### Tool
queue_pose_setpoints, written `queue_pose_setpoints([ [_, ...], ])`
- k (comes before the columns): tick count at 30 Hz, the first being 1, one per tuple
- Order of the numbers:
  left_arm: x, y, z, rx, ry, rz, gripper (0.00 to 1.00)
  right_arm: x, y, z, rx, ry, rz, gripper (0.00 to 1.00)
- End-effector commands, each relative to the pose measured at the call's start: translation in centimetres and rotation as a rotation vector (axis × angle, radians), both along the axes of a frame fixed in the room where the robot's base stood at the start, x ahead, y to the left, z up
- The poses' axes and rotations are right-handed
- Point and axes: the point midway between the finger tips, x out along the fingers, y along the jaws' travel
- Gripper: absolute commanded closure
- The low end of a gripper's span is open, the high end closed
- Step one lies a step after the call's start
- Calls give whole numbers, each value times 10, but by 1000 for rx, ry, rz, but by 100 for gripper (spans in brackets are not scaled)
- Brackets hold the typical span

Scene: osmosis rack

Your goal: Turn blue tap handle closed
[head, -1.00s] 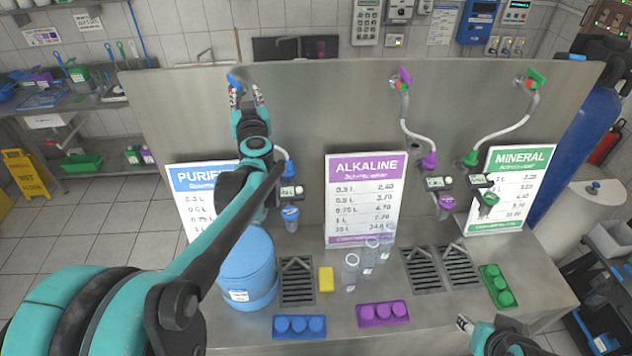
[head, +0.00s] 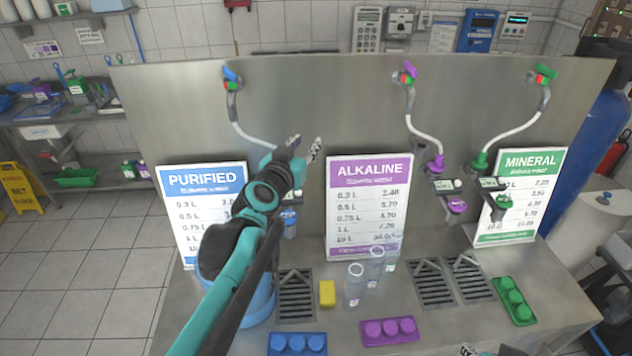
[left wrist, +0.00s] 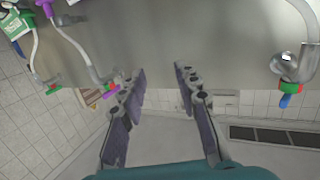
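The blue tap handle (head: 231,74) sits on its tap at the top left of the steel panel, above the PURIFIED sign. It tilts, with its upper end to the left. In the left wrist view the blue handle (left wrist: 285,101) is at the right, apart from the fingers. My left gripper (head: 304,146) is open and empty, in front of the panel, below and to the right of the blue handle. Its two fingers (left wrist: 160,90) stand spread in the left wrist view. My right gripper (head: 475,350) barely shows at the bottom edge, and its state is unclear.
A purple tap handle (head: 409,69) and a green tap handle (head: 545,72) stand farther right on the panel. White hoses hang from the taps. Clear bottles (head: 354,287) and a yellow block (head: 327,294) stand on the counter. The panel between the blue and purple taps is clear.

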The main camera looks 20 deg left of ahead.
Motion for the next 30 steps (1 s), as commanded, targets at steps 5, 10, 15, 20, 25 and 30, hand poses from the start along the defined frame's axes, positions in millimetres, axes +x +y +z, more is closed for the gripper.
queue_pose_setpoints([
  [5, -11, -20, -29, -13, 55, -60, 68, 0, 0, -17, 0, 0, 0, 60],
  [10, -20, -33, -46, -24, 96, -96, 68, 0, 0, -25, 0, 0, 0, 60],
  [15, -23, -39, -53, -28, 116, -112, 68, 0, 0, -28, 0, 0, 0, 60],
  [20, -24, -40, -54, -30, 120, -115, 68, 0, 0, -27, 0, 0, 0, 60],
  [25, -24, -40, -54, -29, 119, -114, 68, 0, 0, -27, 0, 0, 0, 60],
  [30, -23, -38, -51, -28, 114, -110, 68, 0, 0, -26, 0, 0, 0, 60],
])
